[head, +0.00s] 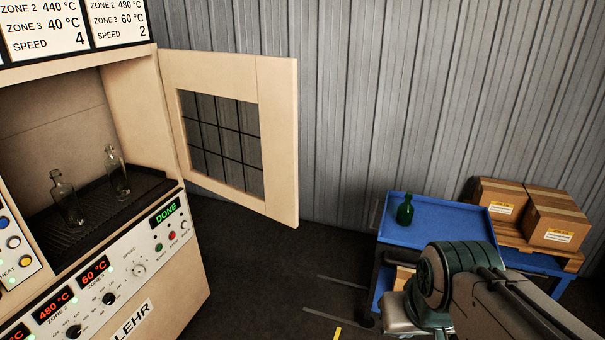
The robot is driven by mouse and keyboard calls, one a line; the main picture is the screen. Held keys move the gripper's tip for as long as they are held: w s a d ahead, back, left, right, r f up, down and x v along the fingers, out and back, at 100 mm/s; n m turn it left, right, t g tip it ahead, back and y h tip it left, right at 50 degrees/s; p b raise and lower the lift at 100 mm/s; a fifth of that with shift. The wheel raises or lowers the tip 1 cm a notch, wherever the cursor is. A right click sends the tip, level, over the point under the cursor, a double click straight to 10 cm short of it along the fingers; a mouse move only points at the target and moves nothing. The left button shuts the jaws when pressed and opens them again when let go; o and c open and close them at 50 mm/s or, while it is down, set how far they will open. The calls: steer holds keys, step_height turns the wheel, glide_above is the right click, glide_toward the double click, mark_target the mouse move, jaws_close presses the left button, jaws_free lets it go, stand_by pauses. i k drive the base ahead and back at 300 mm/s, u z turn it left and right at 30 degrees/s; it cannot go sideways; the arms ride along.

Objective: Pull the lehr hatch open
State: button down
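The lehr hatch (279,140) is a beige framed door with a dark wire-grid window. It stands wide open, swung out to the right from the right edge of the lehr (178,252). Through the opening I see two clear glass bottles, one at the left (66,197) and one further right (117,172), standing on a dark ribbed belt (97,213). The lehr panel shows a green "DONE" display (165,212). My arm shows at the lower right, apart from the hatch. My gripper is not in view.
A blue cart (455,238) with a green bottle (405,209) stands at the right. Cardboard boxes (555,217) sit on a wooden pallet (520,248) behind it. A corrugated grey wall (400,90) closes the back. Dark floor (270,265) lies clear between lehr and cart.

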mark_target(270, 82)
steer(key=u, duration=0.4)
steer(key=i, duration=0.85)
steer(key=u, duration=0.75)
